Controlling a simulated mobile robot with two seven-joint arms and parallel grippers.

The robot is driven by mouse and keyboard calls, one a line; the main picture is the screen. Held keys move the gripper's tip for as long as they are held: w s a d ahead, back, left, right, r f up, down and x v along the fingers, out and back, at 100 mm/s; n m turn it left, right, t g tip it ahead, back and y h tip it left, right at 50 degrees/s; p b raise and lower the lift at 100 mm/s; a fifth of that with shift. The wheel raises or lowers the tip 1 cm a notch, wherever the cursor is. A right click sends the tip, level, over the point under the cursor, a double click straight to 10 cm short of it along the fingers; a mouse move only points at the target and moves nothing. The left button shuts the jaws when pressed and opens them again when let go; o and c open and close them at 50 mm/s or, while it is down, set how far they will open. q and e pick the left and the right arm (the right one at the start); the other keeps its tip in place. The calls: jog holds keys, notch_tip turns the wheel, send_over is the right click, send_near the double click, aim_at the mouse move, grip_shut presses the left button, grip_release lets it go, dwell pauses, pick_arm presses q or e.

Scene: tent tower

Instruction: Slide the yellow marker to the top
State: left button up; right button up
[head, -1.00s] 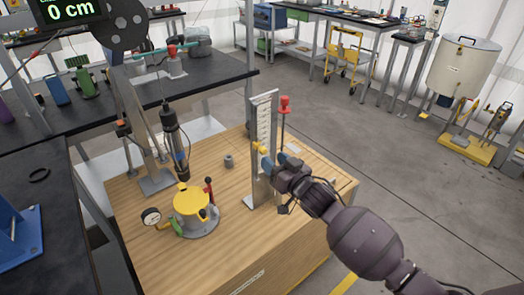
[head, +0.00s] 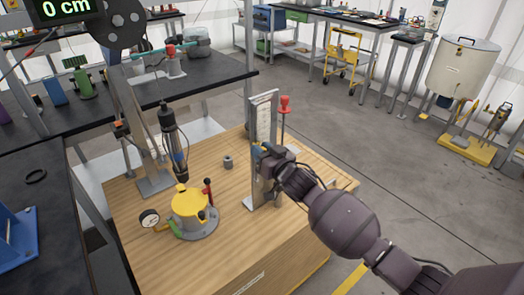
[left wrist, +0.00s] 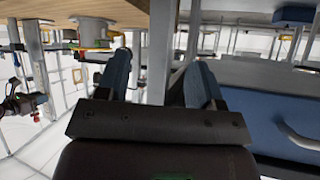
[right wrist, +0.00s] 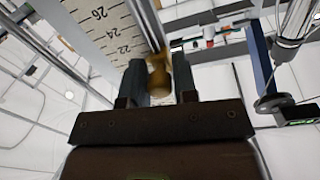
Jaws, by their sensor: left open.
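The yellow marker (right wrist: 157,78) is a small knob beside a ruled scale (right wrist: 103,35) in the right wrist view. My right gripper (right wrist: 160,75) has one finger on each side of it, drawn in close, and looks shut on it. In the head view the scale stands on an upright metal stand (head: 262,115) on the wooden table, and my right gripper (head: 265,155) covers the marker at about the stand's middle height. My left gripper (left wrist: 160,72) is open and empty in its wrist view; it is not seen in the head view.
A red-topped rod (head: 284,103) stands just right of the scale. A yellow-topped device (head: 191,205) with a gauge (head: 151,216) and a hanging cylinder (head: 173,140) are to the left on the wooden table (head: 200,265). A small grey weight (head: 228,162) lies between. A display reads 0 cm.

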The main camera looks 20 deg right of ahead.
aim_at(254, 112)
grip_shut()
notch_tip(254, 112, up, 10)
jog(key=p, duration=0.8)
jog(key=shift+r, duration=0.2)
jog(key=shift+r+p, duration=0.1)
jog(key=shift+p, duration=0.25)
pick_arm(q)
notch_tip(254, 112, up, 9)
jog(key=shift+w+a+t, duration=0.15)
jog(key=shift+w+t, duration=0.25)
jog(key=shift+w, duration=0.05)
pick_arm(e)
jog(key=shift+w+d, duration=0.1)
pick_arm(q)
jog(key=shift+r, duration=0.15)
pick_arm(e)
jog(key=shift+r, duration=0.1)
jog(key=shift+o, duration=1.5)
grip_release()
jog(key=shift+o, duration=0.8)
